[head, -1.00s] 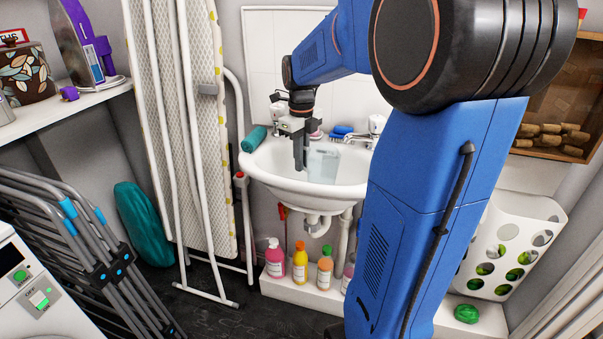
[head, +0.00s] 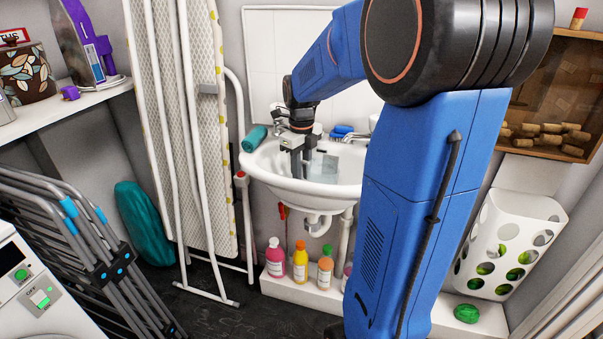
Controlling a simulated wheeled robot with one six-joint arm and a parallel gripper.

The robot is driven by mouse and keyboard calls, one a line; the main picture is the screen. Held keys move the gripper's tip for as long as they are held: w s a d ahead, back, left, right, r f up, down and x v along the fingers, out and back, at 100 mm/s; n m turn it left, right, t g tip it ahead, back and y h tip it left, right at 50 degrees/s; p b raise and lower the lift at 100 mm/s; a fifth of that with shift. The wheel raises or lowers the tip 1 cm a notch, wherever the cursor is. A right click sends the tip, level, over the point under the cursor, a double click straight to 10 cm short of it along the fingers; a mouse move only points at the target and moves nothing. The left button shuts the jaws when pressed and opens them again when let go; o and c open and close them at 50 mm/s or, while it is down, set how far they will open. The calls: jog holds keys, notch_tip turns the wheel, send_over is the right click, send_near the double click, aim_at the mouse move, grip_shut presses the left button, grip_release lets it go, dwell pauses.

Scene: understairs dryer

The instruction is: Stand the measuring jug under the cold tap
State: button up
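The measuring jug (head: 324,168) is a clear, pale-blue vessel in the white basin (head: 270,172). It looks upright. My gripper (head: 303,172) is low over the basin, pointing down, with its dark fingers at the jug's left side. I cannot tell whether the fingers touch the jug or have its handle between them. One tap (head: 373,122) shows at the back right of the basin, partly behind my arm. The tap at the back left (head: 277,108) is largely hidden by my wrist. I cannot tell which tap is cold.
A teal bottle (head: 254,139) lies on the basin's left rim, and a blue brush (head: 343,130) lies at the back. An ironing board (head: 175,100) stands close on the left. Several bottles (head: 299,262) stand on a ledge below. My arm hides the basin's right side.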

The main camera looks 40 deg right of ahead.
jog(key=shift+r, duration=0.1)
notch_tip(320, 180, up, 12)
jog(key=shift+r, duration=0.1)
dwell(0.6)
dwell(0.4)
